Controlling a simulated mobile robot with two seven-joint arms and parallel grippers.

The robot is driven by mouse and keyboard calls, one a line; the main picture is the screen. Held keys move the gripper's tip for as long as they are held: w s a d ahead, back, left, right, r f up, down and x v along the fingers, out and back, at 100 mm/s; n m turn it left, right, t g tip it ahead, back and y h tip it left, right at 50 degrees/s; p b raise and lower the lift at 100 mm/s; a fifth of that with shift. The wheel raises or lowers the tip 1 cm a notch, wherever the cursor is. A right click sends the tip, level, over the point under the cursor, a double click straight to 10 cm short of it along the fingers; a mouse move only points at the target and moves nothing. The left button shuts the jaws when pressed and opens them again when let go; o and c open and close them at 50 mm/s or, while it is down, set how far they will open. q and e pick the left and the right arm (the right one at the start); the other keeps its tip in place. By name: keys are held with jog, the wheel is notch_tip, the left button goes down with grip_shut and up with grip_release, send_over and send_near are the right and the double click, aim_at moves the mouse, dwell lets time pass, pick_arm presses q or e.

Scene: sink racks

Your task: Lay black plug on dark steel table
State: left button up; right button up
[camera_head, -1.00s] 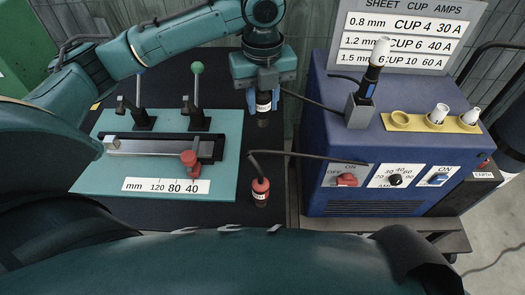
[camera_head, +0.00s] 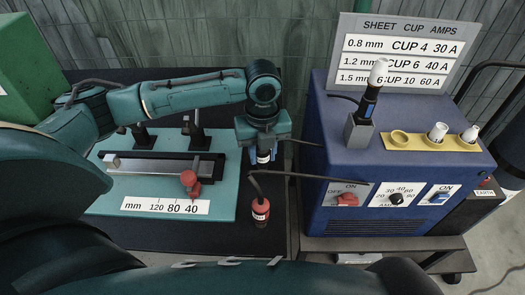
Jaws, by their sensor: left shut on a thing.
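My left gripper (camera_head: 264,143) points down and is shut on the black plug (camera_head: 264,168), whose white label shows just below the jaws. A dark cable runs from the plug toward the blue machine. The plug is upright over the dark steel table (camera_head: 236,238), right of the teal board and behind the red plug. I cannot tell whether its lower end touches the table. The jaws hide the plug's top. My right gripper is not in view.
A red plug (camera_head: 260,209) with a cable stands on the table near the front. The teal board (camera_head: 225,202) with clamps and a ruler lies left. The blue machine (camera_head: 325,155) with switches stands right. A narrow dark strip between board and machine is free.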

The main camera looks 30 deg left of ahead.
pick_arm(q)
jog(key=shift+f, duration=0.1)
jog(key=o, duration=1)
jog(key=shift+o, duration=0.2)
notch_tip(320, 180, up, 12)
